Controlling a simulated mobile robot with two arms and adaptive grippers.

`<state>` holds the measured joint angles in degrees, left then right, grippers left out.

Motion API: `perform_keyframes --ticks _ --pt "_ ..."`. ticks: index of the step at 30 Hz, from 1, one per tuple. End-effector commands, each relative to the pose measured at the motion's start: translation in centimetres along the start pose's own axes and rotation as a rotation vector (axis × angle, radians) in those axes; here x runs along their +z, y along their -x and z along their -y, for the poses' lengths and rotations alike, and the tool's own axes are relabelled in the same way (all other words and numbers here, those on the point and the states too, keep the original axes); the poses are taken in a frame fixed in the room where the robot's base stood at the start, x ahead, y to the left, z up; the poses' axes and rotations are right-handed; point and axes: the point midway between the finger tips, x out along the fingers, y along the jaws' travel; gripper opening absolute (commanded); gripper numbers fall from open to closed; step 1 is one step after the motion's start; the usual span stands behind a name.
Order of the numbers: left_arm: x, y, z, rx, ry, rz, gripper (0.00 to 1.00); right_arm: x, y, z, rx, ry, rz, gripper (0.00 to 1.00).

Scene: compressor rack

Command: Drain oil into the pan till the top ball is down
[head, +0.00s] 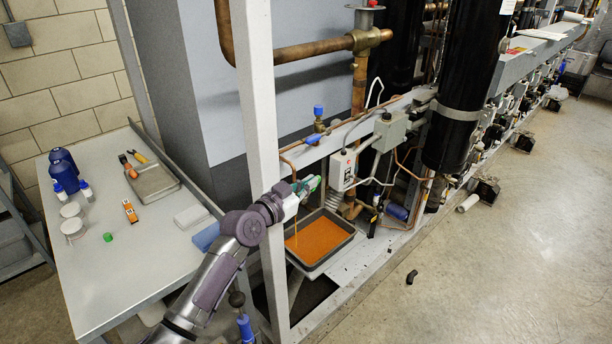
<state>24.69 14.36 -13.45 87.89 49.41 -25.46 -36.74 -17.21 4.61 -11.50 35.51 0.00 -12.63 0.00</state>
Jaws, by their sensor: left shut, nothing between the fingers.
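A dark drain pan (337,254) sits low in the rack, with a broad layer of orange-brown oil (318,238) in it. A thin amber stream (295,232) runs down into the pan from near my gripper. My left gripper (313,184) is shut with nothing held, close to the small green and white fitting area behind the white rack post. The gripper partly covers what lies behind it, and I cannot tell whether it touches a valve. I cannot make out the sight glass or its balls. My right gripper is not in view.
The white rack post (262,110) stands close beside my left arm. A blue-handled valve (318,111) sits on the rail above. A grey bench (120,270) at left holds bottles, jars and a tray (155,184). The floor at right is mostly clear.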

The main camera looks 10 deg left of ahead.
Motion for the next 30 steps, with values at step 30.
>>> perform_keyframes --ticks 30 --pt "1.7 -3.4 -0.7 0.069 -0.068 0.488 0.00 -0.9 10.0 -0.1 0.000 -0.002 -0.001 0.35"
